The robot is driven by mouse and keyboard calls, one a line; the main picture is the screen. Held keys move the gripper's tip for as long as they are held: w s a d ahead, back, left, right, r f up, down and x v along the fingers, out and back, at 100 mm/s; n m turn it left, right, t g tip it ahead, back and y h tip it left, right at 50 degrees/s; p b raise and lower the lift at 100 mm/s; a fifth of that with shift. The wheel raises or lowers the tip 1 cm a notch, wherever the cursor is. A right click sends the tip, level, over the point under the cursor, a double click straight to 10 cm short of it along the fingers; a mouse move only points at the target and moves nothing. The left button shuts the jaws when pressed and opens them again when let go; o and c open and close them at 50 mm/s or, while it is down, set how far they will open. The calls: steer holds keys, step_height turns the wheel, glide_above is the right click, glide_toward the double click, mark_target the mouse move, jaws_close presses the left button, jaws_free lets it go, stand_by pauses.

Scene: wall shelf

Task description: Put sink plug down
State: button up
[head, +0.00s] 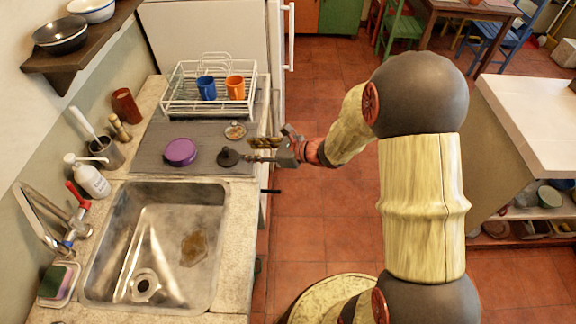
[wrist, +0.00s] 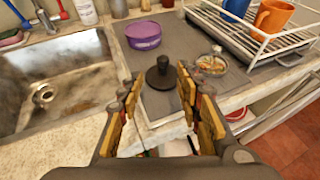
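The black sink plug (head: 228,157) stands with its knob up on the grey mat (head: 155,140), near the mat's front right edge. In the wrist view the plug (wrist: 160,73) shows beyond and between my fingertips, with no finger visibly touching it. My gripper (head: 250,150) comes in from the right, just beside the plug. In the wrist view my gripper (wrist: 158,84) has its yellow-padded fingers spread wide apart, with nothing held. The metal sink (head: 155,245) has an uncovered drain (head: 144,286) and a brown stain.
A purple round tin (head: 180,152) and a small dish (head: 235,131) sit on the mat near the plug. A white dish rack (head: 208,95) with blue and orange mugs stands behind. A soap bottle (head: 90,178) and faucet line the wall. Open floor lies to the right.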

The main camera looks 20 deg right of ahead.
steer(key=s+a+r+n+g+h, duration=0.1)
steer(key=s+a+r+n+g, duration=0.2)
steer(key=s+r+n, duration=0.35)
steer(key=s+a+r+n+g, duration=0.3)
steer(key=s+r+n, duration=0.1)
steer(key=s+n, duration=0.45)
steer(key=s+d+r+n+t+h, duration=0.1)
steer(key=s+d+r+n+h, duration=0.2)
steer(key=s+d+n+h, duration=0.1)
steer(key=s+d+r+n+t+h, duration=0.1)
steer(key=s+d+r+n+h, duration=0.3)
steer(key=s+d+n, duration=0.3)
steer(key=s+d, duration=0.1)
steer(key=s, duration=0.2)
steer(key=shift+s+d+r+n+h, duration=0.2)
steer(key=shift+d+r+n+h, duration=0.05)
steer(key=shift+n+h, duration=0.05)
steer(key=shift+a, duration=0.1)
steer(key=shift+c, duration=0.6)
